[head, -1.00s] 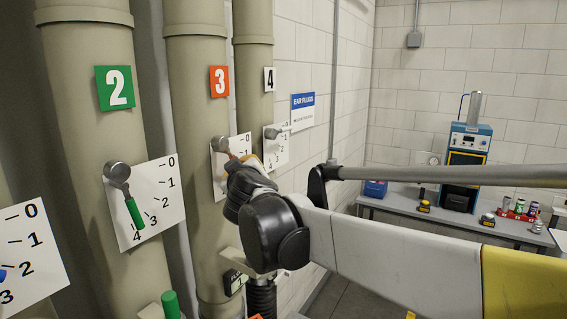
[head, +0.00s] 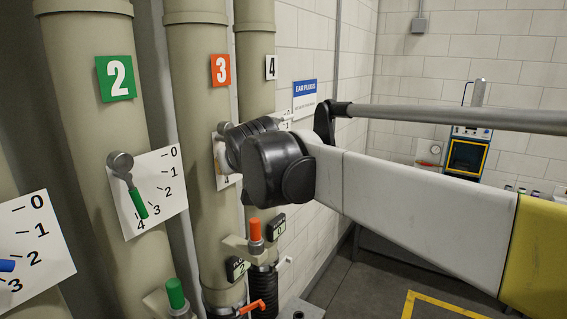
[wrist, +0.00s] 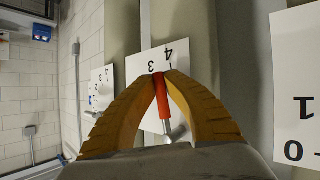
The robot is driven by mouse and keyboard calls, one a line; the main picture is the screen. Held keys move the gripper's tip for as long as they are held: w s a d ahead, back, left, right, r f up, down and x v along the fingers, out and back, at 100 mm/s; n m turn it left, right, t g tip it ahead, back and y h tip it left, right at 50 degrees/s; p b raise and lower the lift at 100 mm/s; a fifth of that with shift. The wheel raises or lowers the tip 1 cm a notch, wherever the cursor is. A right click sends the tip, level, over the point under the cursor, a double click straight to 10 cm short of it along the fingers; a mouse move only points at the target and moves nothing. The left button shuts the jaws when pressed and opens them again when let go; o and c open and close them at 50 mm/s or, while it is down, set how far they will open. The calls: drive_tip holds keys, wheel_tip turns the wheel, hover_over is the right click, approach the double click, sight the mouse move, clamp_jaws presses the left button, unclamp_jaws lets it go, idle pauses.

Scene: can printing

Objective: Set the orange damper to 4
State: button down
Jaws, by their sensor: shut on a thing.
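The orange damper's handle (wrist: 163,98) is an orange grip on a grey lever. In the wrist view it lies between my yellow fingers. My gripper (wrist: 163,74) is shut on it near its outer end. The white scale card (wrist: 146,62) is behind it, turned in this view, with 3 and 4 showing. The handle's end is close to the 3 and 4 marks; the exact setting is hard to tell. In the head view an orange 3 sign (head: 221,69) is on the pipe above. My arm hides the handle and most of the card there.
The green damper (head: 133,192) is on the pipe to the left, near its 4. An orange-topped valve (head: 255,230) and a green-topped valve (head: 176,294) stand lower down. A bench device (head: 468,157) is far right. Open floor shows at lower right.

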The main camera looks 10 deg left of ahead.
idle(0.3)
drive_tip(key=c, duration=1.7)
unclamp_jaws()
drive_tip(key=shift+a+f, duration=0.1)
drive_tip(key=shift+c, duration=0.2)
drive_tip(key=v, duration=1.2)
drive_tip(key=s+d+f+m+h+b, duration=0.1)
drive_tip(key=s+d+f+b, duration=0.1)
drive_tip(key=d+f+b, duration=0.75)
drive_tip(key=s+d+f+m+g+h+b, duration=0.15)
drive_tip(key=d+f+b, duration=0.4)
drive_tip(key=f, duration=0.75)
drive_tip(key=s+d+f+m+h+b, duration=0.1)
drive_tip(key=d+f+h+b, duration=0.1)
drive_tip(key=d+f+b, duration=0.75)
drive_tip(key=s+d+f+m+b, duration=0.1)
drive_tip(key=s+d+f+b, duration=0.3)
drive_tip(key=f, duration=0.8)
drive_tip(key=s+d+f+m+g+h+b, duration=0.1)
drive_tip(key=s+d+f+b, duration=0.3)
drive_tip(key=f+b, duration=0.3)
drive_tip(key=s+d+f+m+g+b, duration=0.1)
drive_tip(key=s+d+f+b, duration=0.3)
drive_tip(key=f, duration=1.3)
drive_tip(key=shift+s+d+f+m+b, duration=0.35)
drive_tip(key=shift+s+m+b, duration=0.2)
drive_tip(key=shift+s+b, duration=0.4)
